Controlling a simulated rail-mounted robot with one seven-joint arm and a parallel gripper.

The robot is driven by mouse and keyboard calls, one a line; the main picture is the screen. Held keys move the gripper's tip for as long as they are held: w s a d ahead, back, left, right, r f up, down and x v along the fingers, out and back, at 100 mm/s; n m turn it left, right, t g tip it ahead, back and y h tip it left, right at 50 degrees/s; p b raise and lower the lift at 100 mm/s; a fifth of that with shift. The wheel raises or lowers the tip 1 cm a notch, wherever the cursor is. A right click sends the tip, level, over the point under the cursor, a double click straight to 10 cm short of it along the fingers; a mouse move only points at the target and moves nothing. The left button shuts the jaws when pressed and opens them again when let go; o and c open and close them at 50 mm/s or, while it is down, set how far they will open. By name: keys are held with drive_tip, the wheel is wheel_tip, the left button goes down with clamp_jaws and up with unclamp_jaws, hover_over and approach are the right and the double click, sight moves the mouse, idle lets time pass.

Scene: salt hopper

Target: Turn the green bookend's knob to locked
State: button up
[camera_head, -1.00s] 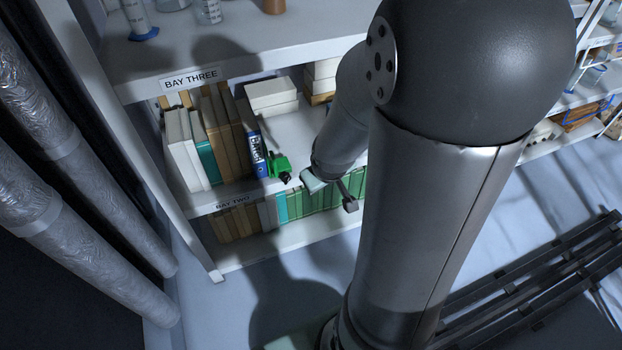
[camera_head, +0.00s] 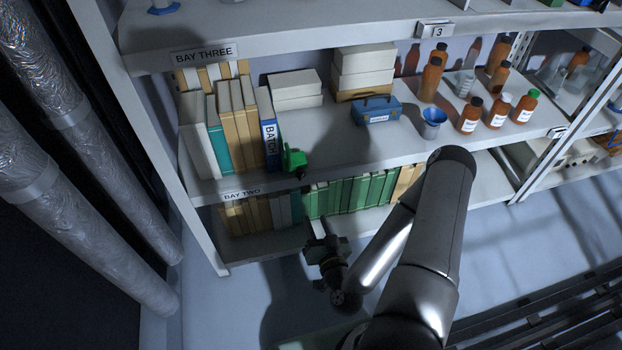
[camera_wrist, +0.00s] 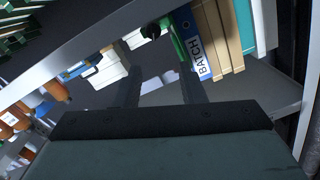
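The green bookend (camera_head: 293,160) stands on the middle shelf at the right end of the book row, against a blue binder marked BATCH (camera_head: 270,145). Its dark knob (camera_head: 301,173) faces the shelf's front edge; its setting is too small to read. In the wrist view the bookend (camera_wrist: 178,44) and knob (camera_wrist: 150,31) show at the top, beyond the fingers. My gripper (camera_head: 322,232) is below and in front of the bookend, apart from it, by the lower shelf. In the wrist view its two fingers (camera_wrist: 158,78) are spread with nothing held between them.
The middle shelf (camera_head: 350,150) is clear just right of the bookend. Further right are a blue box (camera_head: 376,110), a blue funnel (camera_head: 433,122) and several brown bottles (camera_head: 470,115). The upper shelf (camera_head: 310,38) overhangs.

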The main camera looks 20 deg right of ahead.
drive_tip(key=m+h, duration=0.1)
drive_tip(key=b, duration=1)
approach(303, 174)
drive_tip(key=f, duration=0.1)
drive_tip(key=w, duration=0.9)
drive_tip(key=shift+r+p, duration=0.3)
drive_tip(key=shift+p, duration=0.05)
